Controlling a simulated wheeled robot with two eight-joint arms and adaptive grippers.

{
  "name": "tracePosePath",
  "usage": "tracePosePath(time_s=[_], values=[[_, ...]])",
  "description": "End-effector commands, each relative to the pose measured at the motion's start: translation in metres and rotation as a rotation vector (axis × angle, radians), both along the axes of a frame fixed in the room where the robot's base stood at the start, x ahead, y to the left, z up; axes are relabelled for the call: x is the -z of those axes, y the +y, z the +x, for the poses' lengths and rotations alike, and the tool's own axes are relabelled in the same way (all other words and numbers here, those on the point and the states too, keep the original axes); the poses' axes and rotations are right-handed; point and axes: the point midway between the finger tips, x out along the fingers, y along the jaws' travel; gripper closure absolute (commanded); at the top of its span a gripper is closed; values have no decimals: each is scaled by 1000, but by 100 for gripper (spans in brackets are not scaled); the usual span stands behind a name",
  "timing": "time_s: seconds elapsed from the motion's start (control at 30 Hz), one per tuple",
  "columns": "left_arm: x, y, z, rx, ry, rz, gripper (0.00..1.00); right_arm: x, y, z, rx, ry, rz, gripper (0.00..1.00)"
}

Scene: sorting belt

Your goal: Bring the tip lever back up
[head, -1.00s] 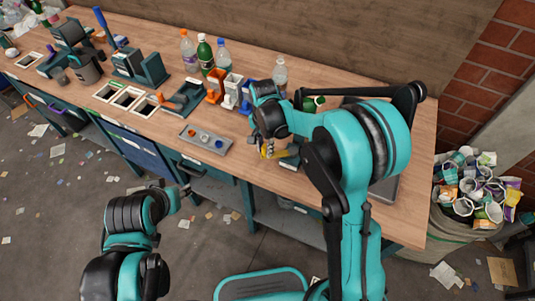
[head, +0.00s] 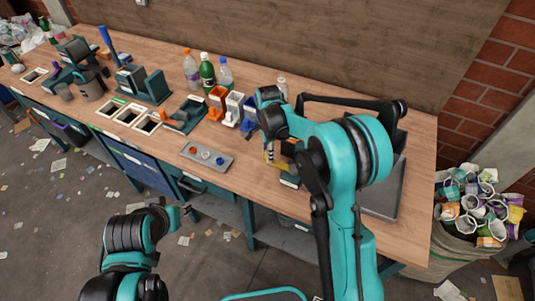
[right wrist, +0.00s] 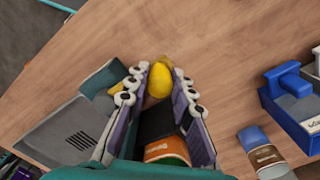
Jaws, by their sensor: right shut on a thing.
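The yellow knob of the tip lever (right wrist: 159,81) sits between the fingertips of my right gripper (right wrist: 160,78) in the right wrist view. The gripper is shut on it. In the head view the yellow part (head: 269,158) shows just below my right gripper (head: 268,150), above the bench's front edge. The lever's lower part is hidden, and I cannot tell its tilt. A dark block (right wrist: 156,121) lies between the fingers, behind the knob. My left arm is low at the left of the head view, off the bench; its fingers cannot be made out.
A grey tray with small cups (head: 207,157) lies left of my right gripper. Orange, white and blue holders (head: 233,107) and several bottles (head: 207,71) stand behind. A grey tray (head: 381,190) is at the right. A sack of cups (head: 470,212) stands beyond the bench end.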

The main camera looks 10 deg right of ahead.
Motion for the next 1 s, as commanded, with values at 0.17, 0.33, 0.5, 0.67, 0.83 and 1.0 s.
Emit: tracePosePath(time_s=[0.17, 0.33, 0.5, 0.67, 0.83, 1.0], values=[[0, 0, 0, 0, 0, 0, 60, 0, -1, 2, 8, -4, 0, 100], [0, 0, 0, 0, 0, 0, 60, -1, -1, 2, 8, -4, -1, 100], [0, 0, 0, 0, 0, 0, 60, -1, -1, 2, 7, -4, -1, 55], [0, 0, 0, 0, 0, 0, 60, 0, -1, 2, 6, -3, 0, 55], [0, 0, 0, 0, 0, 0, 60, -4, -1, 1, 6, -2, -1, 55], [0, 0, 0, 0, 0, 0, 60, -29, -1, 1, 6, -2, -1, 55]])
